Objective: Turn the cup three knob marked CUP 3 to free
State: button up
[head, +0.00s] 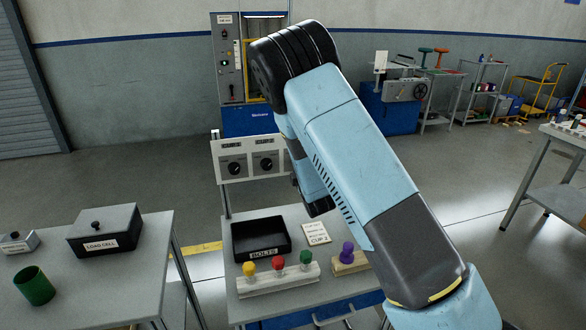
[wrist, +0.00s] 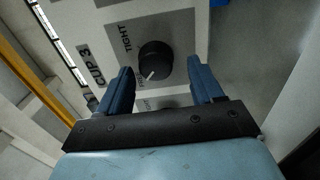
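The cup three knob (wrist: 155,61) is a round black dial on a light panel in the wrist view. The panel (wrist: 180,28) carries the label CUP 3 (wrist: 91,64) and the word TIGHT beside the knob. The knob's white pointer line faces the lower left, toward small print that is hard to read. My gripper (wrist: 161,68) is open, with one blue finger on each side of the knob and visible gaps between. I cannot tell how far the fingertips are from the panel. In the head view my arm hides this knob and most of the gripper.
In the head view two other knobs (head: 234,168) (head: 267,165) sit on the panel left of my arm. Below is a bench with a black BOLTS tray (head: 236,252) and coloured pegs (head: 277,262). A LOAD CELL box (head: 103,229) and green cup (head: 34,285) stand on the left table.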

jog(key=shift+s, duration=0.1)
jog(key=v, duration=1.3)
jog(key=shift+s+d, duration=0.15)
jog(key=shift+s, duration=0.15)
jog(key=shift+r, duration=0.1)
jog(key=s+d+r+m+g+h, duration=0.2)
jog(key=d+r+m+g, duration=0.1)
jog(key=d+r+m, duration=0.35)
jog(key=s+d+r+m+g+h, duration=0.1)
jog(key=s+d+r+m+g, duration=0.2)
jog(key=d+r+m, duration=0.35)
jog(key=s+d+r+m+g, duration=0.2)
jog(key=s+r, duration=0.2)
jog(key=s, duration=0.4)
jog(key=s+d+r+m+g+h, duration=0.1)
jog(key=s+d+r+m+g, duration=0.1)
jog(key=s, duration=0.7)
jog(key=s+d+r+m+g+h, duration=0.1)
jog(key=s+r+m, duration=0.3)
jog(key=s, duration=0.5)
notch_tip(320, 180, up, 2)
jog(key=shift+s+d+g, duration=0.2)
jog(key=shift+d+g, duration=0.2)
jog(key=shift+d, duration=0.25)
